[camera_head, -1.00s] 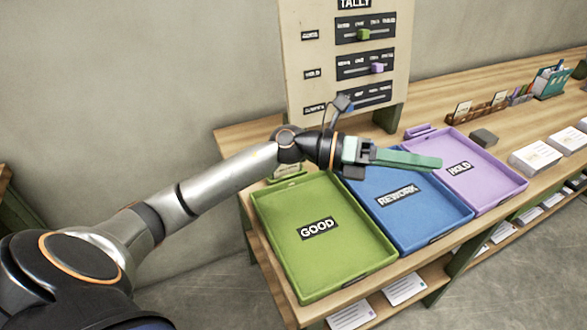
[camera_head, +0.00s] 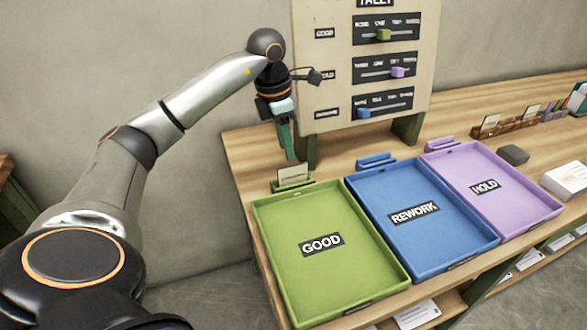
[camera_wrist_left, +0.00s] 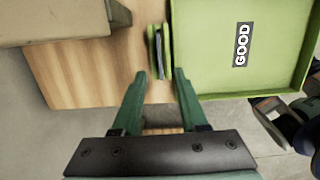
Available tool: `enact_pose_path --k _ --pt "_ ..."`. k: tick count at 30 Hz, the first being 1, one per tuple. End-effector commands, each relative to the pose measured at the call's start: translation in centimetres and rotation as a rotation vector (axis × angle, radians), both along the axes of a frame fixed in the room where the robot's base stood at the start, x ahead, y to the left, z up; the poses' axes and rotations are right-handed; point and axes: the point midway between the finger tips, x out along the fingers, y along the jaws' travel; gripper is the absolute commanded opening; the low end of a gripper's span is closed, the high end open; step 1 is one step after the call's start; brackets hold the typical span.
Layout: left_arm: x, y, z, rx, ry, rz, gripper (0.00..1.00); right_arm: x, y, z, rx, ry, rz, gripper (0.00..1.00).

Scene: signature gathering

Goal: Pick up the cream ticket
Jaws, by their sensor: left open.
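The cream ticket (camera_head: 294,172) stands upright in a small green holder (camera_head: 292,186) at the back edge of the green GOOD tray (camera_head: 300,265). In the left wrist view the holder (camera_wrist_left: 168,50) shows from above, with a thin upright edge in its slot. My left gripper (camera_head: 290,156) points down just above the ticket. In the left wrist view its two green fingers (camera_wrist_left: 160,76) are apart with nothing between them, and the holder lies just beyond their tips. My right gripper is in neither view.
A blue REWORK tray (camera_head: 440,240) and a purple HOLD tray (camera_head: 510,205) stand right of the green tray. The tally board (camera_head: 345,90) with sliders rises behind, close to the gripper's right. Bare wooden table (camera_head: 250,150) lies left of the board.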

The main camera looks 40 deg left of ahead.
Motion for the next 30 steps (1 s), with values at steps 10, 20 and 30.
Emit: enact_pose_path --k 10,20,30 --pt "0.5 -0.3 -3.2 -0.003 -0.001 -0.001 0.42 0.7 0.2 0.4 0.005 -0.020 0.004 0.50" --pt "1.4 -0.8 -7.6 -0.003 0.000 -0.002 0.42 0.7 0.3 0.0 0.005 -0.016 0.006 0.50" --pt "1.4 -0.8 -7.9 -0.002 -0.002 -0.002 0.34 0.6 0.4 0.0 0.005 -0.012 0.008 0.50"
